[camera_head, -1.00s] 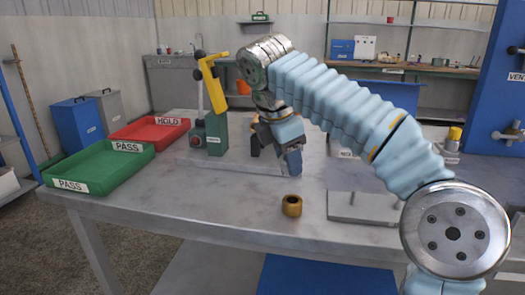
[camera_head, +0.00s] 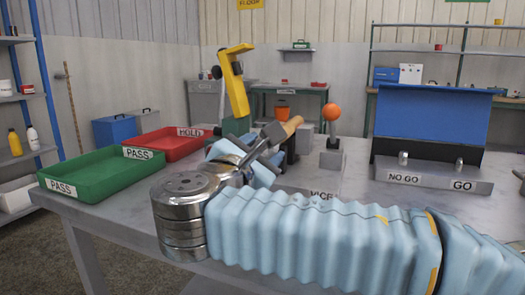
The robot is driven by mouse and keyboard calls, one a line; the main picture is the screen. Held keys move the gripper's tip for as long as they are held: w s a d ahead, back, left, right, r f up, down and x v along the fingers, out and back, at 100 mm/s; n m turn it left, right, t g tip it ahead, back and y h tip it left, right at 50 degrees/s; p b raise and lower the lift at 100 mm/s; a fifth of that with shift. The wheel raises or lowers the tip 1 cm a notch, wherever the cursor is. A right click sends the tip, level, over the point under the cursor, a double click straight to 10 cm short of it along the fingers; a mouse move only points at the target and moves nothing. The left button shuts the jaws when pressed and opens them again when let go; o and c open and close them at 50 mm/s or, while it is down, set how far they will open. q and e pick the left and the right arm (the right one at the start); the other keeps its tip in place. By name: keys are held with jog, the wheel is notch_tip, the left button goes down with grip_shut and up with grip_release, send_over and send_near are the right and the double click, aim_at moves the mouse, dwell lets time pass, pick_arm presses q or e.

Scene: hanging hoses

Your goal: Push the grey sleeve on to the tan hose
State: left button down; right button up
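I make out no grey sleeve and no hanging tan hose in the head view. My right arm comes in from the right across the front of the bench, and its wrist bends back at the left. My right gripper (camera_head: 270,142) is beyond the wrist, above the bench and partly hidden by it. A short tan piece (camera_head: 291,125) shows at its fingers; I cannot tell whether it is held or stands behind them. My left gripper is out of view.
A green PASS tray (camera_head: 98,172) and a red HOLD tray (camera_head: 172,142) are at left. A yellow-armed device (camera_head: 236,85) stands behind my gripper. An orange ball (camera_head: 331,112) tops a post at the vice. The NO GO/GO block (camera_head: 432,177) is at right, before a blue panel (camera_head: 430,120).

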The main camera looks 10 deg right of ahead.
jog(key=shift+p+x, duration=0.75)
jog(key=shift+x, duration=2.1)
jog(key=shift+w+d+r, duration=0.1)
jog(key=shift+p, duration=0.3)
jog(key=shift+w+d, duration=0.3)
jog(key=shift+w, duration=0.05)
jog(key=shift+p, duration=0.4)
jog(key=shift+p+x, duration=0.5)
jog(key=shift+x, duration=0.8)
dwell(1.0)
jog(key=shift+c, duration=1.1)
jog(key=o, duration=1.3)
jog(key=shift+w+d, duration=0.1)
jog(key=shift+c, duration=0.2)
